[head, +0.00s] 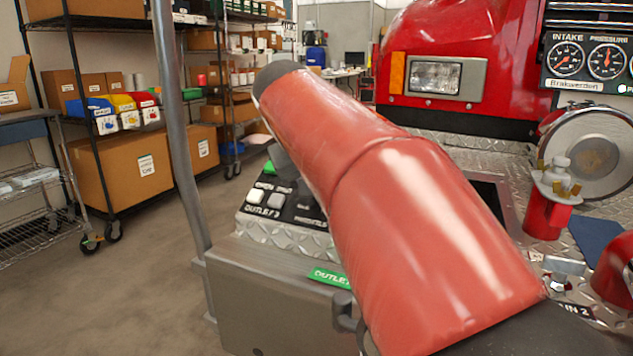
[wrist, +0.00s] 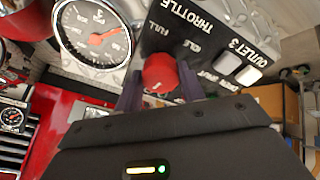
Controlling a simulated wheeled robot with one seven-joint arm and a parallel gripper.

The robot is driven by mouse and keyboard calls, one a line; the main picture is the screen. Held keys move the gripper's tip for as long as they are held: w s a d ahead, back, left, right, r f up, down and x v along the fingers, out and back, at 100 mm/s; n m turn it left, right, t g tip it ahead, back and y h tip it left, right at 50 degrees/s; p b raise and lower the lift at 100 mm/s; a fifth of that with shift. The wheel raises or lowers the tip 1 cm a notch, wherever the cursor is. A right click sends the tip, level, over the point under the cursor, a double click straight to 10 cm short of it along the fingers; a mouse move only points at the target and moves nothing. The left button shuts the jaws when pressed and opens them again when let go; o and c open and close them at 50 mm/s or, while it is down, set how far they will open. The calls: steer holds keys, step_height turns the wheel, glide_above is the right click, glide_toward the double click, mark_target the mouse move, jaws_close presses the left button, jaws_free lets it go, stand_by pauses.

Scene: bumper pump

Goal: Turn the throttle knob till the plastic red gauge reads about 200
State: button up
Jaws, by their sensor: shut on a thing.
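The throttle knob (wrist: 160,72) is a red round knob on a black panel (wrist: 195,38) marked THROTTLE, FULL and IDLE. My gripper (wrist: 160,80) is shut on it, one dark finger on each side. The needle points from the dial's middle towards the right of the wrist view. Its numbers are too small and blurred to read. In the head view, the knob and my gripper are hidden.
Pale OUTLET 3 buttons (wrist: 228,62) are close to the gripper; they also show in the head view (head: 255,196). Intake and pressure gauges (head: 566,60) are at upper right. A shelf with boxes (head: 125,170) stands at left, beyond clear floor (head: 110,285).

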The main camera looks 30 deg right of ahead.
steer(key=shift+m+b, duration=0.3)
steer(key=shift+m, duration=1.6)
steer(key=shift+a+g, duration=0.1)
steer(key=shift+g, duration=0.2)
steer(key=o, duration=1)
steer(key=p+v, duration=0.1)
steer(key=v, duration=0.6)
steer(key=shift+s+a+r, duration=0.2)
steer(key=shift+a+r, duration=0.05)
steer(key=shift+a, duration=0.05)
